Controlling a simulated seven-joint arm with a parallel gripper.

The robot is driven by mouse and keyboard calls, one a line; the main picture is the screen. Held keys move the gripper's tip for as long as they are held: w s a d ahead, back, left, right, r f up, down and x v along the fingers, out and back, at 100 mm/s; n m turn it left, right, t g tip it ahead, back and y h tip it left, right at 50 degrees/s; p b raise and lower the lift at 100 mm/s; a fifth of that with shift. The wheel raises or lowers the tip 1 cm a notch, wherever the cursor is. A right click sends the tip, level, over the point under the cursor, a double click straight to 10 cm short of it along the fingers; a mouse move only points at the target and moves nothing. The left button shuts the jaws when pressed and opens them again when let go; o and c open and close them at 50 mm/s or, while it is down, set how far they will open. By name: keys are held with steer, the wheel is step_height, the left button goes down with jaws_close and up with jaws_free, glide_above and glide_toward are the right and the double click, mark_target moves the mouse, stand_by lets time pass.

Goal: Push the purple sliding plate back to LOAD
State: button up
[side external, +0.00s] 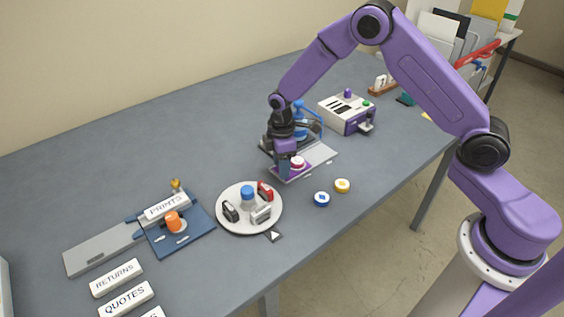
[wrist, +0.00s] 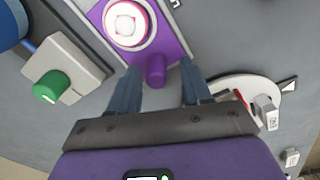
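The purple sliding plate (side external: 284,175) sits at the near left end of a light grey track (side external: 319,153) in the side view. It carries a white and pink-red round piece (side external: 298,162). In the wrist view the plate (wrist: 172,42) shows the round piece (wrist: 126,24) and a purple knob (wrist: 155,69) at its near edge. My gripper (wrist: 158,82) is open, with one blue-grey finger on each side of the knob and gaps between. In the side view my gripper (side external: 284,168) is low over the plate and partly hides it. I cannot read a LOAD mark.
A white box machine (side external: 342,111) stands behind right. A round white tray (side external: 232,224) with a blue knob and small clips is to the left. Blue (side external: 321,199) and yellow (side external: 342,185) pucks lie in front. A navy plate (side external: 195,240) is farther left.

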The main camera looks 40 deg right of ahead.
step_height(320, 180, up, 18)
steer(key=shift+f, duration=0.25)
stand_by(0.3)
steer(key=shift+s, duration=0.1)
steer(key=s+d, duration=0.2)
steer(key=s, duration=1.5)
steer(key=s+d+r+m, duration=0.1)
steer(key=s+d, duration=0.2)
steer(key=s, duration=1.5)
steer(key=shift+d, duration=0.35)
